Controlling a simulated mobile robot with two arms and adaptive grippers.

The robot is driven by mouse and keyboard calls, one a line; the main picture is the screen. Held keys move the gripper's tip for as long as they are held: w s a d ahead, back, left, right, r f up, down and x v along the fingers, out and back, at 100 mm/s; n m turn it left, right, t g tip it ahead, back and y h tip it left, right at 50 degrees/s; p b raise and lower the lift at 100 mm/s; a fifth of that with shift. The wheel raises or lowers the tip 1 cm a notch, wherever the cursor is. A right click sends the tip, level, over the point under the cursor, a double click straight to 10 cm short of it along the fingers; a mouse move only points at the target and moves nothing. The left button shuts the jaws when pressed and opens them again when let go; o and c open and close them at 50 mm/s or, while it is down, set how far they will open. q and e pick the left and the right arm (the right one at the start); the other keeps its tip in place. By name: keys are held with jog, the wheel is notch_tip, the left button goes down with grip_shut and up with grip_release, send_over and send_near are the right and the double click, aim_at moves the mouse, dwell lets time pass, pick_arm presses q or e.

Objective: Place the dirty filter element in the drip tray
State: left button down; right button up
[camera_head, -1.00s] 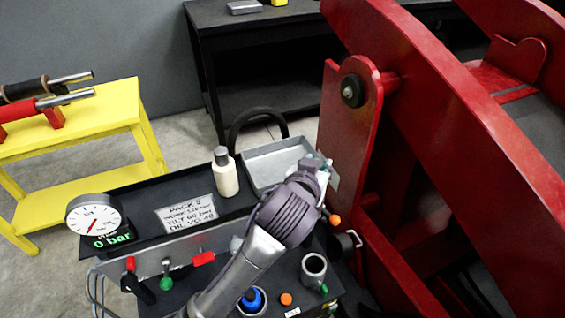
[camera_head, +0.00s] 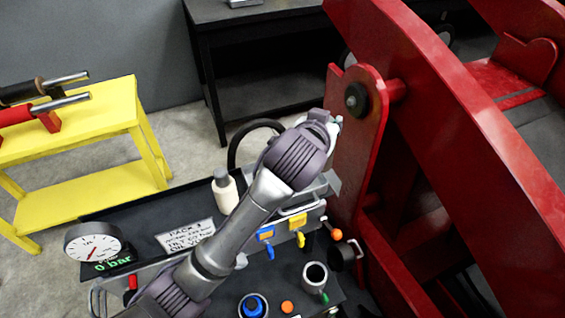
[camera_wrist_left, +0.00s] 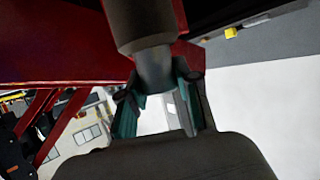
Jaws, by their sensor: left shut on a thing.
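My left gripper (camera_head: 328,122) is beside the red pivot plate, above the rear of the black cart. In the left wrist view its teal fingers (camera_wrist_left: 158,105) are shut on a dark cylinder with a narrower grey end (camera_wrist_left: 155,70), which looks like the filter element. In the head view the held thing is hidden behind my gripper and wrist. The drip tray (camera_head: 318,189) is a silver tray on the cart; my left arm covers most of it, leaving part of its right side in view. My right gripper is in neither view.
The red positioner frame (camera_head: 470,130) stands close on the right. On the cart are a white bottle (camera_head: 226,192), a pressure gauge (camera_head: 92,245), a sign and coloured valves (camera_head: 299,220). A black hose (camera_head: 238,140) loops behind. A yellow stand (camera_head: 100,135) is at left.

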pick_arm(q)
jog(key=w+a+f+p, duration=0.4)
jog(key=w+a+f, duration=0.2)
jog(key=a+f, duration=0.3)
jog(key=shift+a+f, duration=0.3)
jog(key=shift+f, duration=0.65)
jog(key=c, duration=0.8)
grip_release()
jog(key=b+v, duration=0.1)
jog(key=v, duration=1.1)
jog(key=shift+s+b, duration=0.1)
jog(key=shift+b, duration=0.2)
